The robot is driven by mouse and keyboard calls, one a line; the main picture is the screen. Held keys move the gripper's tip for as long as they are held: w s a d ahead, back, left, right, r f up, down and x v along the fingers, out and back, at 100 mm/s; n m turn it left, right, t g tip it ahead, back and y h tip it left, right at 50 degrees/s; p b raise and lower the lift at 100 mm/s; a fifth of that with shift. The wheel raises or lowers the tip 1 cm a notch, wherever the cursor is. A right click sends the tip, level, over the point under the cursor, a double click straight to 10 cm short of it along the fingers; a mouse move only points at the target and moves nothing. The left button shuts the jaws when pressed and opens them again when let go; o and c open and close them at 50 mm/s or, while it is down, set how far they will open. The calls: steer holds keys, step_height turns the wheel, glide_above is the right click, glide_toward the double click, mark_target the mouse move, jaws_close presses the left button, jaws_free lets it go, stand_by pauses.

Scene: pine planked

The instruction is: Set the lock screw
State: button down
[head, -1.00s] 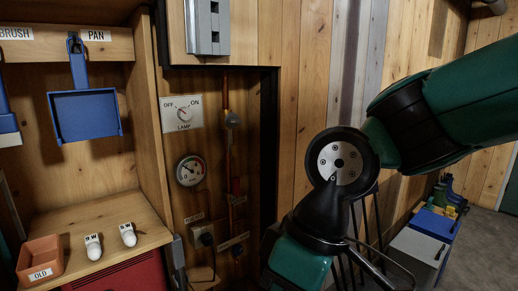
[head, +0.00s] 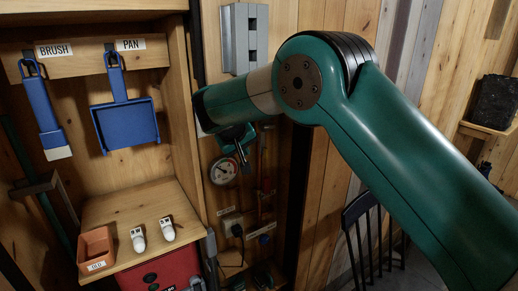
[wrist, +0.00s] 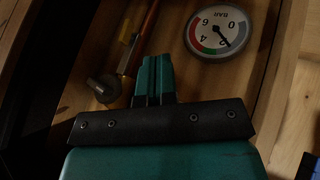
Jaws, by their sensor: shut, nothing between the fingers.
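No part is labelled as a lock screw in a way I can read. A round grey knob (wrist: 103,88) sits at the pipe in the wrist view and may be it; I cannot tell. A copper-coloured pipe (wrist: 145,35) runs beside it, with a small yellow and red part (wrist: 130,52). My gripper (head: 241,156) is in front of the gauge panel in the head view. Its green fingers (wrist: 154,75) are shut and empty, and appear right of the knob in the wrist view. My arm hides the knob and the lamp switch in the head view.
A round pressure gauge (head: 223,171) is beside the gripper and shows upside down in the wrist view. A blue pan (head: 125,123) and brush (head: 46,115) hang left. A shelf (head: 145,205) holds two white pieces and an orange box (head: 96,252). A chair (head: 365,230) stands right.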

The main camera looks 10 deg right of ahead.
mark_target(265, 153)
steer(key=w+d+f+p, duration=0.6)
steer(key=d+f, duration=0.1)
steer(key=shift+w+f+p, duration=0.25)
steer(key=shift+f+p, duration=0.05)
steer(key=shift+d, duration=0.1)
stand_by(0.3)
